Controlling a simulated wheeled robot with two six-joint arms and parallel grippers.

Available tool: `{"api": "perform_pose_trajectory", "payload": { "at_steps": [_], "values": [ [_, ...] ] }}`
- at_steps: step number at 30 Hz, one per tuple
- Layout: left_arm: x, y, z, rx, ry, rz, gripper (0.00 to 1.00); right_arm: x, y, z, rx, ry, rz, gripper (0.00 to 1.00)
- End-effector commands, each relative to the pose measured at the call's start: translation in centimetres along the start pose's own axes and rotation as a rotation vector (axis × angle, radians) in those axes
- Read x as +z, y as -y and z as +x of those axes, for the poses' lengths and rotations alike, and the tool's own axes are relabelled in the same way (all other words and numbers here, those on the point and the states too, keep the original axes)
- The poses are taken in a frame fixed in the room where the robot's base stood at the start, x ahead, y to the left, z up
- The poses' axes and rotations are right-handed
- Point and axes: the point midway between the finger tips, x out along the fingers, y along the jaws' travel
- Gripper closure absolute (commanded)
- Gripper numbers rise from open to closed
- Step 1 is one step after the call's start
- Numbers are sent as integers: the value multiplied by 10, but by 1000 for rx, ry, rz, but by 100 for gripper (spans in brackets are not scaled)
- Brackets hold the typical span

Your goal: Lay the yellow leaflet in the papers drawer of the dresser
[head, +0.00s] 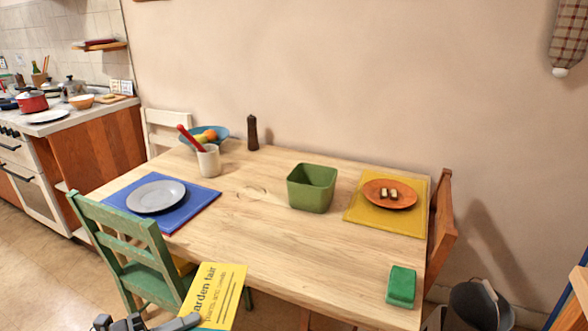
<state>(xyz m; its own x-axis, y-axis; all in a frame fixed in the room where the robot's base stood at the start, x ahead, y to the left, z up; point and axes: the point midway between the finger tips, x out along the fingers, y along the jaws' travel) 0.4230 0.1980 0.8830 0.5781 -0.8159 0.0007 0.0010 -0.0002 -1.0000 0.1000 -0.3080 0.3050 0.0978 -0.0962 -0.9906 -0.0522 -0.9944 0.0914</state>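The yellow leaflet (214,293) shows at the bottom of the head view, with dark print reading "arden fair" and a teal strip at its lower edge. It is in front of the table's near edge and partly covers the green chair. My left gripper (188,322) is at the leaflet's lower left edge and appears shut on it; the picture's bottom edge cuts off part of the gripper. My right gripper is not in view. I see no dresser or papers drawer that I can identify.
The wooden table (270,240) holds a green square pot (312,188), two placemats with plates, a cup and a green block (401,286). A green chair (130,250) stands at the near left. A dark bin (475,308) is on the floor at the right.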

Motion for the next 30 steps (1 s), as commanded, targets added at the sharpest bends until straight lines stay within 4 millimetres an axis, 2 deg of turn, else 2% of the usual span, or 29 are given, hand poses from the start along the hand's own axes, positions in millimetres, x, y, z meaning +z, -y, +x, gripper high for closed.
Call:
{"api": "perform_pose_trajectory", "payload": {
  "at_steps": [1,3,9,12,20,30],
  "values": [
    [0,20,-2,2,1,-2,100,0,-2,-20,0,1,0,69],
    [0,33,-2,2,2,-3,100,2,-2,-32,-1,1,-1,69],
    [0,63,-2,1,3,-3,100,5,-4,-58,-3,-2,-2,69],
    [0,72,-2,1,3,-3,100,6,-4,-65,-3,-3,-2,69],
    [-1,75,-1,5,23,-5,100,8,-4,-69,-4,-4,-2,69],
    [-4,68,5,19,240,-8,100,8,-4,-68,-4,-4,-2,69]
  ]
}}
